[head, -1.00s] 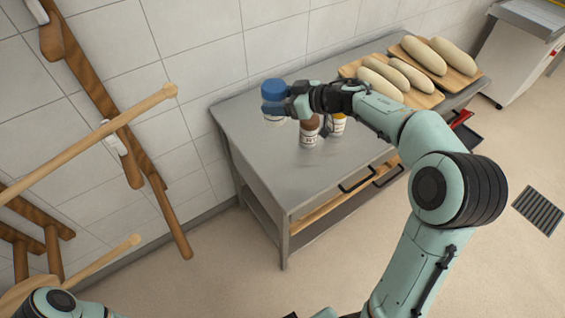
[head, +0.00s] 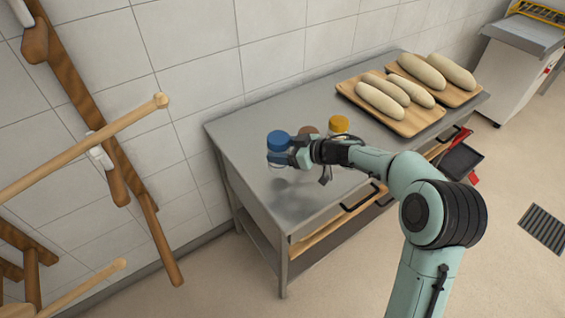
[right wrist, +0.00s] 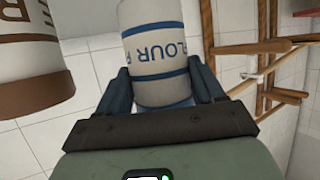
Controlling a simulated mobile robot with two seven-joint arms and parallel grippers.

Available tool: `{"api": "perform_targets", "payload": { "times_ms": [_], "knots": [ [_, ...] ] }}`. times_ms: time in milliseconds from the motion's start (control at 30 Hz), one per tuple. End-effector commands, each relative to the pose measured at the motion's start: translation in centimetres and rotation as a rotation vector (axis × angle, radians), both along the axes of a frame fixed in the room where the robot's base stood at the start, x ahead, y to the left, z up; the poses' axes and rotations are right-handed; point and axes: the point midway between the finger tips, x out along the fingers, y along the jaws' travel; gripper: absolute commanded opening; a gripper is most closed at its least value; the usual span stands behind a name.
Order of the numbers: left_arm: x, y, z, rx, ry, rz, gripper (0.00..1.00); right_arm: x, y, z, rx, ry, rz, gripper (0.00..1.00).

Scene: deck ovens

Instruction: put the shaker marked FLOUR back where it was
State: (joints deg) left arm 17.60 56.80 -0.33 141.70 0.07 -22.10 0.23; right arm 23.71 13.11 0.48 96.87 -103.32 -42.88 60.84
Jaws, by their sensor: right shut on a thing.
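The shaker marked FLOUR (right wrist: 155,45) is white with blue bands and blue lettering. In the head view its blue lid (head: 278,139) shows above the left part of the steel table (head: 245,135). My right gripper (head: 284,157) is shut on it; in the right wrist view one finger lies on each side of the shaker. A shadow on the tabletop below suggests it is held above the surface. A brown-lidded shaker (head: 308,131), partly hidden by my gripper, and a yellow-lidded shaker (head: 339,124) stand just behind and right. My left gripper is out of view.
Two wooden boards (head: 405,124) with pale loaves (head: 381,98) lie on the table's right part. A tiled wall runs behind. Wooden peels (head: 100,150) hang at the left. The tabletop's left end and front left are clear.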

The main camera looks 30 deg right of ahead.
Motion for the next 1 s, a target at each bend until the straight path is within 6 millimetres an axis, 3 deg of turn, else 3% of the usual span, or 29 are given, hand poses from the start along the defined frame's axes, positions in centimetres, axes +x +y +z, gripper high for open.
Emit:
{"api": "perform_targets", "payload": {
  "times_ms": [33, 200, 700, 733, 800, 1000],
  "knots": [
    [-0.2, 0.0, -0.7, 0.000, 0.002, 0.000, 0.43, -0.1, 0.0, -1.5, 0.002, 0.005, -0.001, 0.29],
    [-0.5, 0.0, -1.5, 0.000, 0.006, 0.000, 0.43, 0.0, 0.0, -3.9, 0.001, 0.002, 0.000, 0.29],
    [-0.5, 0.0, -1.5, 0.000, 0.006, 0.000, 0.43, 0.0, 0.1, -4.7, 0.001, 0.002, 0.001, 0.29],
    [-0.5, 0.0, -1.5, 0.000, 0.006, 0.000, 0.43, 0.0, 0.0, -4.7, 0.001, 0.002, 0.001, 0.77],
    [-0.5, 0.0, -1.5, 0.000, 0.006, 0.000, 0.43, 0.0, 0.0, -4.7, 0.000, 0.002, 0.001, 0.95],
    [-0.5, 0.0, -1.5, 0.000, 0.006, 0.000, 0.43, 0.0, 0.0, -4.7, 0.001, 0.002, 0.001, 0.95]
  ]
}}
